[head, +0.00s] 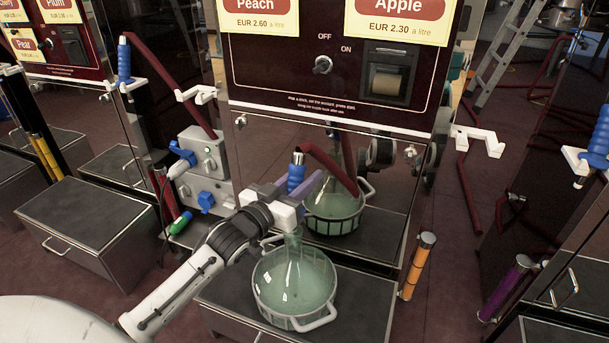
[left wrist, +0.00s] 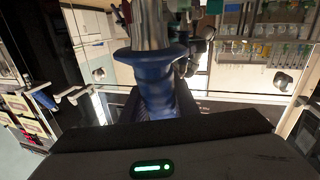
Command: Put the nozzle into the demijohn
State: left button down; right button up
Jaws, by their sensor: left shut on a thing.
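The nozzle (head: 296,176) has a blue ribbed grip with a metal top end, where a red hose (head: 327,163) joins it. My left gripper (head: 287,208) is shut on it and holds it roughly upright, above the demijohn. The nozzle's blue grip also fills the middle of the left wrist view (left wrist: 155,88). The greenish glass demijohn (head: 290,283) stands in a white-rimmed basket (head: 330,318) with handles. Its neck lies just below my gripper. The nozzle's lower end is hidden, so I cannot tell whether it is inside the neck. My right gripper is not in view.
The basket stands on a dark-topped box (head: 357,290) before the dark, glossy pump panel (head: 250,130), which mirrors the demijohn. An orange-banded post (head: 416,268) stands to the right. Other pumps with blue nozzles (head: 124,60) flank this one at left and right.

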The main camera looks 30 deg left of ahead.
pick_arm(q)
jog(key=shift+s+f+b, duration=0.15)
jog(key=shift+f+b, duration=1.7)
jog(key=shift+f, duration=1.1)
jog(key=c, duration=1.3)
grip_release()
jog(key=shift+a, duration=0.1)
jog(key=shift+f, duration=0.15)
jog(key=shift+s, duration=0.1)
